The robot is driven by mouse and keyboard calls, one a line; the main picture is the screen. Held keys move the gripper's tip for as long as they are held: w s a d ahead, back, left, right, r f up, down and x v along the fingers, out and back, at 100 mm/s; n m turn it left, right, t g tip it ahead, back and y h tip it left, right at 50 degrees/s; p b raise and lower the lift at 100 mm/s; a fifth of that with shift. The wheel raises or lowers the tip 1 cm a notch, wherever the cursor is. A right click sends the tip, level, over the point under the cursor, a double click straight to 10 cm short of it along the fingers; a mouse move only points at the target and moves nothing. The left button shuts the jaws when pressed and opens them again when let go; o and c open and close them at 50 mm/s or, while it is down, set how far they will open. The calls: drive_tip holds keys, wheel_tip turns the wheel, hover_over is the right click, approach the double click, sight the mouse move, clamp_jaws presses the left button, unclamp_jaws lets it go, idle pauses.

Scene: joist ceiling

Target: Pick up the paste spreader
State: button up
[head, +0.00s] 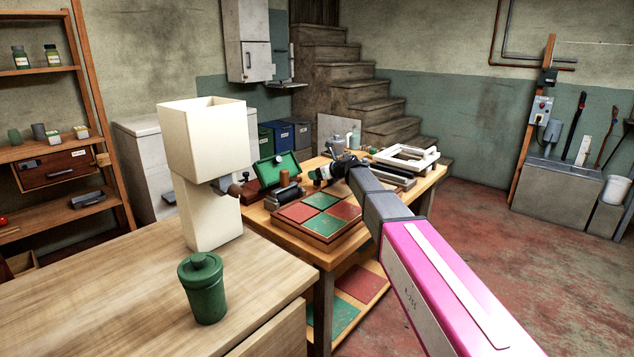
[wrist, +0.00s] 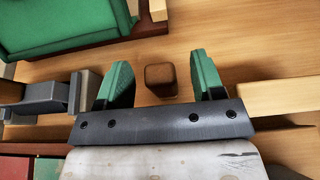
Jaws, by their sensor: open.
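In the wrist view a small brown wooden block with rounded edges, which looks like the handle of the paste spreader (wrist: 160,80), shows nearly end-on above the wooden bench top. The rest of it is hidden, so I cannot tell its full shape. My gripper (wrist: 161,60) is open, with one green finger on each side of the block. Gaps show between the block and both fingers, and nothing is gripped. In the head view my gripper (head: 320,174) is over the workbench, behind the red and green board, and the spreader cannot be made out there.
The red and green checkered board (head: 325,212) lies in front on the workbench (head: 329,262).

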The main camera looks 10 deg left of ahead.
drive_tip(key=shift+w+a+f, duration=0.15)
drive_tip(key=shift+w+a, duration=0.05)
drive_tip(key=shift+a, duration=0.15)
drive_tip(key=c, duration=1)
wheel_tip(320, 180, up, 4)
drive_tip(key=shift+r, duration=0.1)
drive_tip(key=s+a+r, duration=0.5)
drive_tip(key=s+r, duration=0.1)
drive_tip(key=s, duration=0.4)
drive_tip(key=shift+a+r, duration=0.35)
drive_tip(key=shift+r, duration=0.05)
